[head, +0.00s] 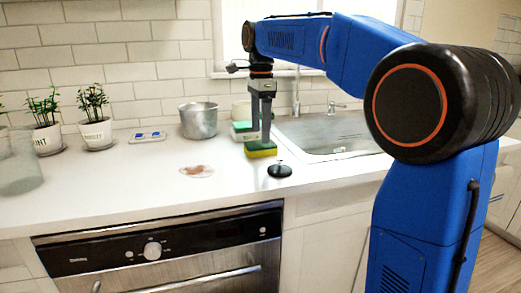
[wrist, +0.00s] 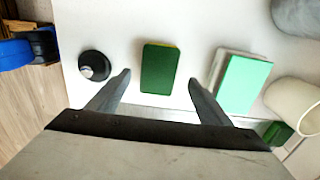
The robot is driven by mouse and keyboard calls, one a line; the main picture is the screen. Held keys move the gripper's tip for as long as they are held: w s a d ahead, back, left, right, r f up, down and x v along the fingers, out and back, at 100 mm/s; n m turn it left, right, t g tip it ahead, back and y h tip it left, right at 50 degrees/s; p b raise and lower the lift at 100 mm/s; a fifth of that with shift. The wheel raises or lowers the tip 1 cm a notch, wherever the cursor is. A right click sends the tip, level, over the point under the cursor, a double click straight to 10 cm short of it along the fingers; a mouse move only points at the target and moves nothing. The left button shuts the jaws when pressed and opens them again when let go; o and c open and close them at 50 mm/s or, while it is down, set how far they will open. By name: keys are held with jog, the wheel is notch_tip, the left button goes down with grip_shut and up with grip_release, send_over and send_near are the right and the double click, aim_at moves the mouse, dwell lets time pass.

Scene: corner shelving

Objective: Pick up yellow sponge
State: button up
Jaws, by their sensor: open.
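The yellow sponge (head: 261,153) lies on the white counter, with a dark green top layer and a yellow lower part. In the wrist view the sponge (wrist: 159,69) shows its green top, with a thin yellow strip at its far edge. My gripper (head: 260,139) points down over the sponge in the head view. In the wrist view my gripper (wrist: 160,76) is open, with one finger on each side of the sponge and clear gaps between. Whether the fingertips are down at sponge height is hard to tell.
A black round stopper (wrist: 94,65) sits left of the sponge. A mint-green and white block (wrist: 241,83) and a cream cup (wrist: 293,104) stand to its right. A metal pot (head: 199,121) is at the back and a sink (head: 335,137) is to the right. The front counter is mostly free.

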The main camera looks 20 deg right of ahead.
aim_at(261, 144)
jog(key=shift+s+f, duration=0.15)
jog(key=shift+f, duration=2.25)
jog(key=c, duration=1.1)
